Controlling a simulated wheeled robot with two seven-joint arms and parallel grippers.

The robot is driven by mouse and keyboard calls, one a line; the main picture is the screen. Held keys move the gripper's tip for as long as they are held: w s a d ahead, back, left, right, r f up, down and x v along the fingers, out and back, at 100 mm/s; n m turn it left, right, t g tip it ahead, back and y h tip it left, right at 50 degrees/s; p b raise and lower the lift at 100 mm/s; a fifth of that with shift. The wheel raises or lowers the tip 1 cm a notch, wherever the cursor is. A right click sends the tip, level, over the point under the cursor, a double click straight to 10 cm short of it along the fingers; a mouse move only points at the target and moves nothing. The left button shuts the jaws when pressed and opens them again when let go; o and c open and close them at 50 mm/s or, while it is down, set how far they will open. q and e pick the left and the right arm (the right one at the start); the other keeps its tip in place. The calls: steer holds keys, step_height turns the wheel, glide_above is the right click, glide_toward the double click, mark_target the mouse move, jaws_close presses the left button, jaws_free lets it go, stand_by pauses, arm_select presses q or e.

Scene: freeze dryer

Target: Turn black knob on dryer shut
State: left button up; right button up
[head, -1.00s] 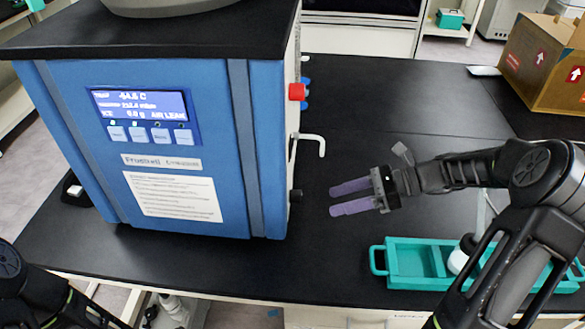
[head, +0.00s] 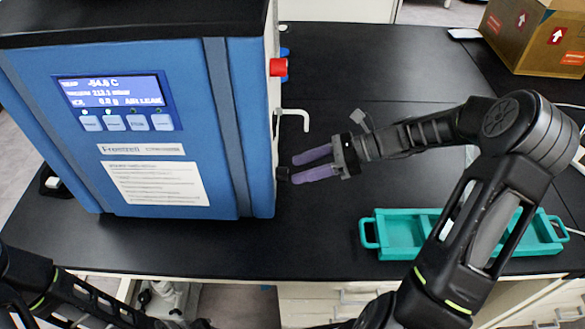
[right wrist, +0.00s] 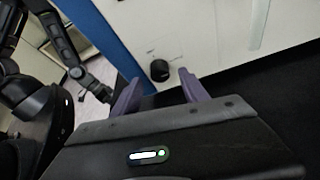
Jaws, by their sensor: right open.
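The blue freeze dryer (head: 225,150) stands at the left on the black bench. Its black knob (head: 283,174) sticks out low on the right side panel; it also shows in the right wrist view (right wrist: 159,70) as a dark round knob on the pale panel. My right gripper (head: 294,168) is open and empty, its two purple fingers pointing left at the knob. In the right wrist view the knob appears in the gap between the fingertips (right wrist: 159,79), a little beyond them. Contact cannot be told. My left arm shows at the lower left, its gripper out of view.
A red knob (head: 278,67) and a white bent pipe (head: 295,113) stick out of the same side panel above the black knob. A teal tray (head: 400,235) lies on the bench below my right arm. A cardboard box (head: 540,40) stands at the back right.

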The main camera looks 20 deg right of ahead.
mark_target(282, 174)
steer(key=shift+x, duration=1.5)
steer(key=shift+c, duration=0.4)
jaws_close()
